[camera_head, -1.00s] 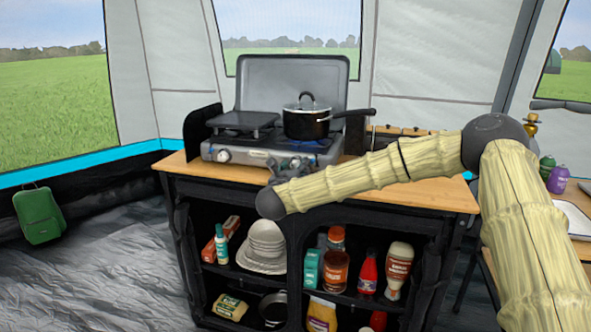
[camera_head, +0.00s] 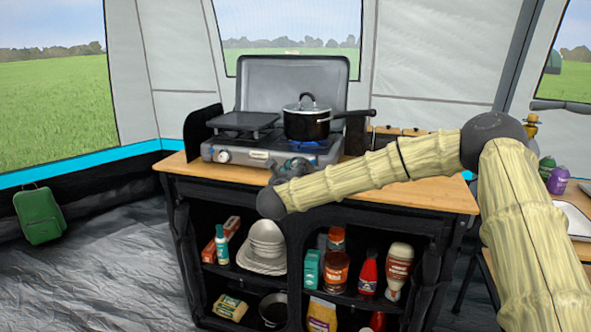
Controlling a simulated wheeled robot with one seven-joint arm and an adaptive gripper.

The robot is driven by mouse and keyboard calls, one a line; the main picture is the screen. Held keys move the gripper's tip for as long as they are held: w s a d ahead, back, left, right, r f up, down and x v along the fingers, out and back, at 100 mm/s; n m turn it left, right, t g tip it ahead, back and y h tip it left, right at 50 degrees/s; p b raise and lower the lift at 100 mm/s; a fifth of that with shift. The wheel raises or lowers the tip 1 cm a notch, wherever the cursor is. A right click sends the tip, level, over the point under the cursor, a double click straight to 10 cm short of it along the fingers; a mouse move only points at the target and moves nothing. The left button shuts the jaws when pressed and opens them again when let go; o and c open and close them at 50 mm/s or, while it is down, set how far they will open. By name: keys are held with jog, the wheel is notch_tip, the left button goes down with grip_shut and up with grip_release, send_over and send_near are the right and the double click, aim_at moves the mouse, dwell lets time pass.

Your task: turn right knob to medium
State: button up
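The grey two-burner camping stove (camera_head: 258,155) stands on the wooden counter with its lid raised. Its left knob (camera_head: 223,156) shows clearly at the front left. The right knob is hidden behind my gripper (camera_head: 293,166), which is at the right part of the stove front. The gripper is small and dark here; I cannot tell whether its fingers are open, or touching or gripping the knob. A black lidded pot (camera_head: 307,122) sits on the right burner, its handle pointing right. A blue flame (camera_head: 314,145) shows under the pot.
A second table (camera_head: 582,250) stands at the far right.

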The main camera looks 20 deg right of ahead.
jog(key=n+p, duration=0.1)
jog(key=n, duration=0.2)
jog(key=shift+r, duration=0.15)
jog(key=shift+n+p, duration=0.95)
jog(key=shift+n, duration=1.05)
